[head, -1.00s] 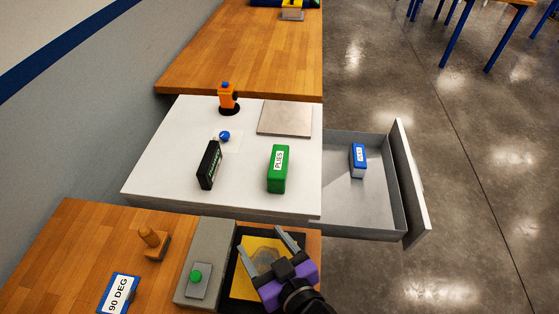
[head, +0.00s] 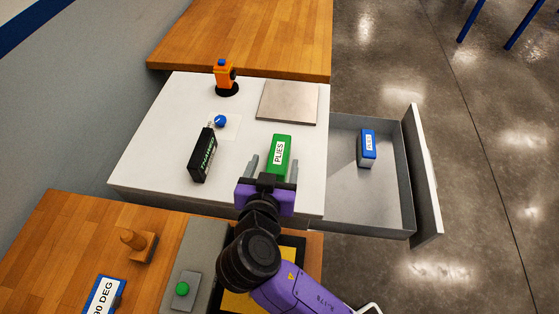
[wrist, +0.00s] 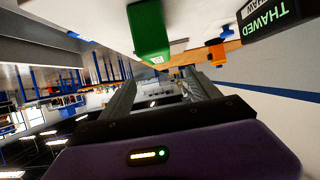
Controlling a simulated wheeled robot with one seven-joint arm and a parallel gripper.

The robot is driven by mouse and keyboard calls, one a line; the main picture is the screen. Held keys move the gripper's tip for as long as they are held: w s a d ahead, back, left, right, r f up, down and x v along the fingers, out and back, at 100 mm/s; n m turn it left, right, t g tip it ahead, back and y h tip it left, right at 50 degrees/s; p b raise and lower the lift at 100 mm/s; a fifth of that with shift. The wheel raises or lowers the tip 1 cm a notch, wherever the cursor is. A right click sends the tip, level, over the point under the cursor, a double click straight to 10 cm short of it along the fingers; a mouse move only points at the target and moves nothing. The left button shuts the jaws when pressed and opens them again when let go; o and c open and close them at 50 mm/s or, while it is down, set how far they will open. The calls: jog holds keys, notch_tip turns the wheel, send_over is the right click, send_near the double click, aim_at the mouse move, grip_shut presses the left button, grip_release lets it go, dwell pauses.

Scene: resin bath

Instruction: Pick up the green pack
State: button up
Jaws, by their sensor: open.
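The green pack (head: 280,152), labelled "PLIES", stands on the white worktop. My gripper (head: 271,166) is open, just on the near side of the pack, with its fingers pointing toward it. In the head view the left finger shows to the left of the pack and the right finger near its lower right. In the wrist view the green pack (wrist: 149,30) appears at the top, beyond the open fingers (wrist: 158,92). Nothing is held. Whether the fingers overlap the pack's sides is hard to tell.
A black pack (head: 203,155) marked "THAWED" stands to the left. A blue knob (head: 220,121), an orange device (head: 224,74) and a metal plate (head: 287,102) lie farther back. An open drawer (head: 385,213) at right holds a blue-and-white pack (head: 367,148).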

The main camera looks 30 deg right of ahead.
aim_at(278, 156)
jog(key=shift+f+b, duration=0.5)
jog(key=shift+f, duration=0.3)
jog(key=shift+p+x, duration=0.35)
jog(key=shift+x, duration=1.15)
jog(key=x, duration=0.2)
jog(key=p+x, duration=0.1)
jog(key=x, duration=0.2)
jog(key=shift+s+f, duration=0.15)
jog(key=shift+f, duration=0.05)
grip_shut()
